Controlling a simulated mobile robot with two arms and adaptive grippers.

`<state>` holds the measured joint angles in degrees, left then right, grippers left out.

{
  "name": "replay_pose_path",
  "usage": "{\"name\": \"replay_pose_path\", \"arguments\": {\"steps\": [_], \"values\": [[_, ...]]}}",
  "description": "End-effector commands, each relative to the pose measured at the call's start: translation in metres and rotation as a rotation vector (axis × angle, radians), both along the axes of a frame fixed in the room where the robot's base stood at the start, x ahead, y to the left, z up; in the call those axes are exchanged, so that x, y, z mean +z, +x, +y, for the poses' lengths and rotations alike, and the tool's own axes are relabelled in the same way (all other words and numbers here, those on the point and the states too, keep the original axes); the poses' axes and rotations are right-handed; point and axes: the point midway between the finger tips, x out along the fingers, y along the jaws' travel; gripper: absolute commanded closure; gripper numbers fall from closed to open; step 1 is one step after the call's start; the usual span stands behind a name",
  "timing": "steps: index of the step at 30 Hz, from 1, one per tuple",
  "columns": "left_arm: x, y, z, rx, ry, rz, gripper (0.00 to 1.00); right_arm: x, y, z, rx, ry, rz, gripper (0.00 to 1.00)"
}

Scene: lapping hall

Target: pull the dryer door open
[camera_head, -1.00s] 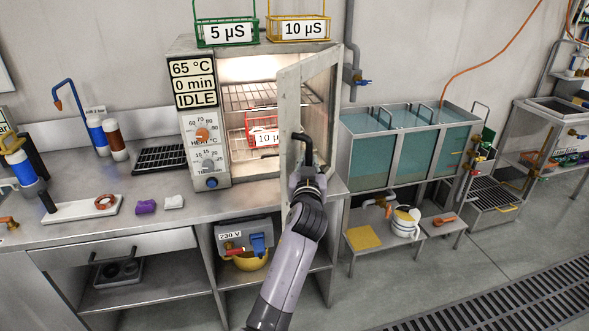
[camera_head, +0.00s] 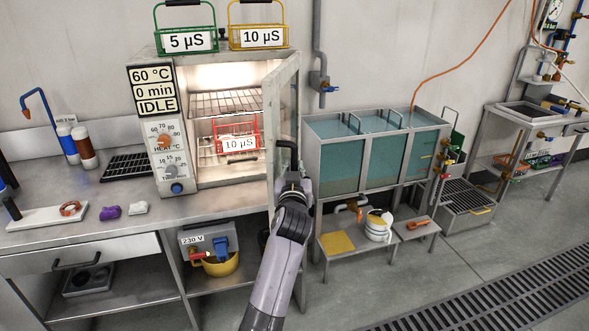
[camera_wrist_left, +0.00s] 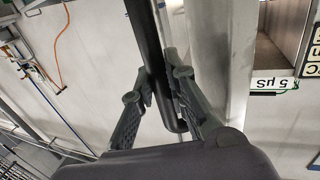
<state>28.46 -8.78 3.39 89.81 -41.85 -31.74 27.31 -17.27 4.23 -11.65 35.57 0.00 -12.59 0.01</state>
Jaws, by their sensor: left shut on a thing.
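The dryer (camera_head: 167,128) stands on the steel bench, its display reading 60 °C, 0 min, IDLE. Its door (camera_head: 285,97) is hinged on the right and stands wide open, swung out toward me and seen nearly edge-on. My left gripper (camera_head: 289,174) is shut on the black door handle (camera_head: 287,150). In the left wrist view, the fingers (camera_wrist_left: 158,92) sit on both sides of the dark handle bar (camera_wrist_left: 149,45), beside the pale door edge (camera_wrist_left: 221,65). Inside the lit chamber, a red rack (camera_head: 238,131) labelled 10 µS sits on a wire shelf. My right gripper is not in view.
A green basket (camera_head: 187,42) and a yellow basket (camera_head: 258,37) stand on top of the dryer. Water tanks (camera_head: 375,153) stand to the right of the door. A purple lump (camera_head: 110,212) and a white one (camera_head: 138,207) lie on the bench. Floor at the right front is open.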

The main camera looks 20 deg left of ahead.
Motion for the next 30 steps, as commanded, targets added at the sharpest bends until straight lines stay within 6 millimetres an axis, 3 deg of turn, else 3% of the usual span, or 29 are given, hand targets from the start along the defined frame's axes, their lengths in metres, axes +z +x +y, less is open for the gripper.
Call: {"name": "replay_pose_path", "arguments": {"steps": [10, 20, 23, 30], "values": [[0.003, 0.0, 0.001, 0.001, 0.001, -0.005, 0.66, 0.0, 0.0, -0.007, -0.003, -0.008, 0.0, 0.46], [0.004, 0.0, 0.001, 0.001, -0.001, -0.004, 0.65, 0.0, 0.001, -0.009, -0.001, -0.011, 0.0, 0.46], [0.014, 0.0, 0.001, 0.002, 0.0, -0.007, 0.65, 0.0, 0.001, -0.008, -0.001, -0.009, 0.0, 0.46], [0.061, 0.0, 0.0, 0.0, 0.0, -0.011, 0.65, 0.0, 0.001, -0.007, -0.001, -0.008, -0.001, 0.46]]}}
